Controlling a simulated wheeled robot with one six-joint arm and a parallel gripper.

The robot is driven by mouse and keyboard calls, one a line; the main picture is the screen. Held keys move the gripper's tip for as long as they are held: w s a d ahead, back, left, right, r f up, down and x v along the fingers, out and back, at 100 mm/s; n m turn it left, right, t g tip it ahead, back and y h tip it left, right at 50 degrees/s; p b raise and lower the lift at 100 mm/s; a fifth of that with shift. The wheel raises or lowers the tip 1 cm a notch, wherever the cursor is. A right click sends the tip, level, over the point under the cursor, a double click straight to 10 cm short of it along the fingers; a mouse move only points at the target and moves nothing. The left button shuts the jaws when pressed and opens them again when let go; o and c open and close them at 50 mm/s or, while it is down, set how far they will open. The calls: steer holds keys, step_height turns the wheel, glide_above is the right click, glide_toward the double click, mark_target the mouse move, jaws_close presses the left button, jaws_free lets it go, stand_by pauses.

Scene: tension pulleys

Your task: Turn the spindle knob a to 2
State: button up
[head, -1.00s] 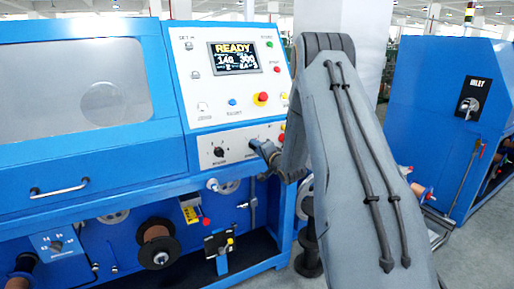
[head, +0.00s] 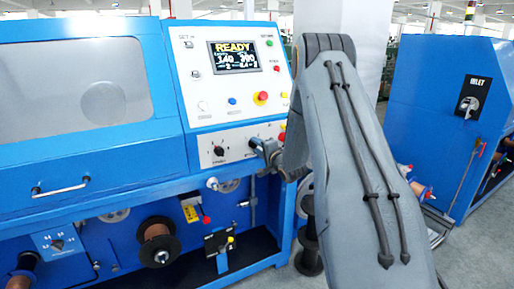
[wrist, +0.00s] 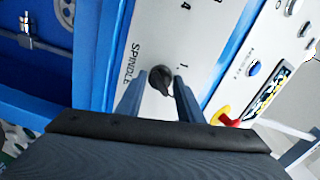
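The spindle knob (wrist: 160,78) is small, round and black on the white panel, beside the printed word SPINDLE in the wrist view. The numerals 1 and 4 show on the panel around it. Which mark the knob points to is hard to tell. My gripper (wrist: 159,80) has its two fingers apart, one on either side of the knob. Contact with the knob is not clear, and a narrow gap seems to show on the left. In the head view my gripper (head: 264,148) is at the right part of the lower panel and largely covers the knob.
Another black knob (head: 219,151) sits to the left on the same panel. A display (head: 235,57) reading READY is above, with a red button (head: 260,97) below it. In the wrist view a red-and-yellow control (wrist: 228,117) lies near the right finger.

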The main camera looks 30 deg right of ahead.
steer(key=shift+o, duration=1.2)
steer(key=s+b, duration=0.1)
steer(key=s, duration=0.6)
steer(key=shift+s+r, duration=0.25)
steer(key=shift+s, duration=0.15)
steer(key=shift+d, duration=0.1)
